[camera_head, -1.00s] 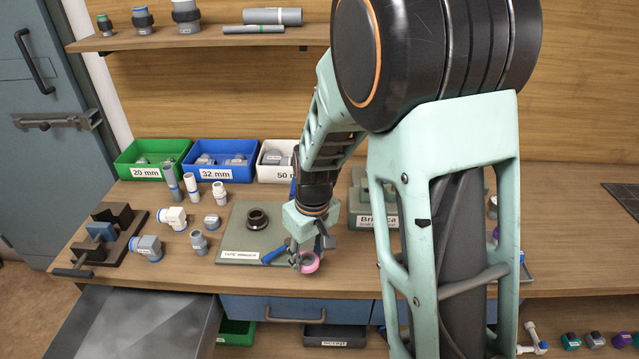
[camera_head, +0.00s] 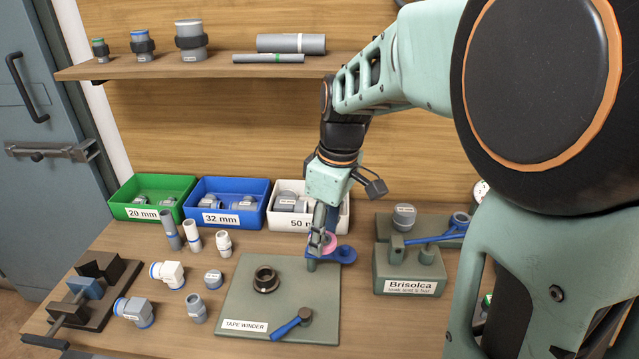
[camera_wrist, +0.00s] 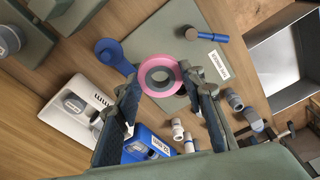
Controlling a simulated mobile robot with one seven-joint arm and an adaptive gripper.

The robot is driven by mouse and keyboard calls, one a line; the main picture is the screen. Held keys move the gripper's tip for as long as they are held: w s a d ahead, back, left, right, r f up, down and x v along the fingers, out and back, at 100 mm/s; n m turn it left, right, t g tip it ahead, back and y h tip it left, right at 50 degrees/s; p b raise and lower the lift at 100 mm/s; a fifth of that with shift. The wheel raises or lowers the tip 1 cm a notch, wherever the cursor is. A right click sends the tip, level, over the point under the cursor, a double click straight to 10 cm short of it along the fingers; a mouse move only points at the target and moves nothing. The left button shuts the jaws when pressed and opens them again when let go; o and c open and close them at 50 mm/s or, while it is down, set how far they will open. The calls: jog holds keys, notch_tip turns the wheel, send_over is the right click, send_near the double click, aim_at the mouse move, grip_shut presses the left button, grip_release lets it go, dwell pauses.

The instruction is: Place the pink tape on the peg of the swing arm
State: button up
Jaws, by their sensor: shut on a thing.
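The pink tape (camera_head: 330,243) is a ring with a grey core, held in my gripper (camera_head: 324,240). In the wrist view, the pink tape (camera_wrist: 144,70) sits between both fingers of my gripper (camera_wrist: 160,78). A blue swing arm (camera_head: 345,254) lies at the back right corner of the tape winder board (camera_head: 235,300), close beside or under the tape. In the wrist view, the rounded end of the blue swing arm (camera_wrist: 107,47) shows left of the tape. Its peg is not clearly visible, and I cannot tell whether the tape touches the arm.
A blue-handled crank (camera_head: 290,325) and a dark round hub (camera_head: 265,280) are on the board. The Brisolca block (camera_head: 408,272) stands to the right. Green (camera_head: 152,198), blue (camera_head: 226,202) and white (camera_head: 322,220) bins stand behind. Loose fittings (camera_head: 172,273) lie to the left.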

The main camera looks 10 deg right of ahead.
jog(key=w+d+f, duration=0.2)
jog(key=w+d, duration=0.1)
jog(key=p, duration=0.1)
send_over(346, 247)
jog(key=f, duration=0.5)
jog(key=shift+s+a+f, duration=0.1)
jog(key=shift+s+f, duration=0.15)
jog(key=shift+f, duration=0.05)
jog(key=shift+w+f, duration=0.1)
jog(key=shift+f, duration=1.7)
jog(key=shift+f, duration=0.25)
jog(key=o, duration=0.8)
jog(key=shift+o, duration=0.2)
jog(key=shift+r, duration=0.15)
